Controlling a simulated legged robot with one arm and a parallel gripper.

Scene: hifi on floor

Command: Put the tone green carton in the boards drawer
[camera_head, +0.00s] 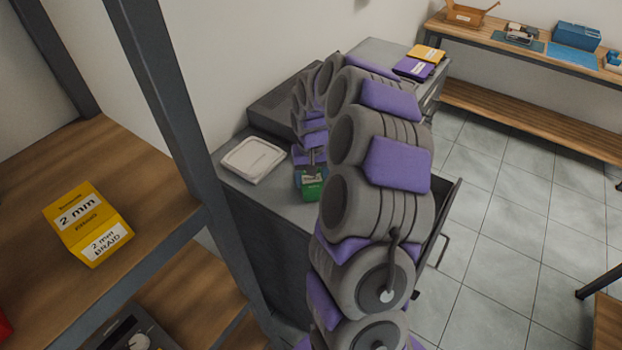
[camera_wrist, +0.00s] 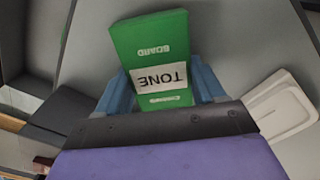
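The green carton (camera_wrist: 150,40), labelled TONE and BOARD, lies between the two blue fingers of my gripper (camera_wrist: 160,88) in the wrist view. The fingers appear to press on both of its sides. In the head view the carton (camera_head: 312,190) is at the grey cabinet top (camera_head: 285,204), partly hidden by my arm. I cannot tell whether it rests on that top or is just above it. An open drawer (camera_head: 441,222) sticks out of the cabinet's right side, mostly hidden behind my arm. Its label and inside are not visible.
A whitish lidded tray (camera_head: 253,160) lies left of the carton. A dark grey box (camera_head: 285,105) stands behind it. Yellow and purple packs (camera_head: 415,68) lie at the cabinet's far end. A shelf post (camera_head: 180,120) and a yellow braid carton (camera_head: 88,222) are at left. Open floor (camera_head: 500,215) lies right.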

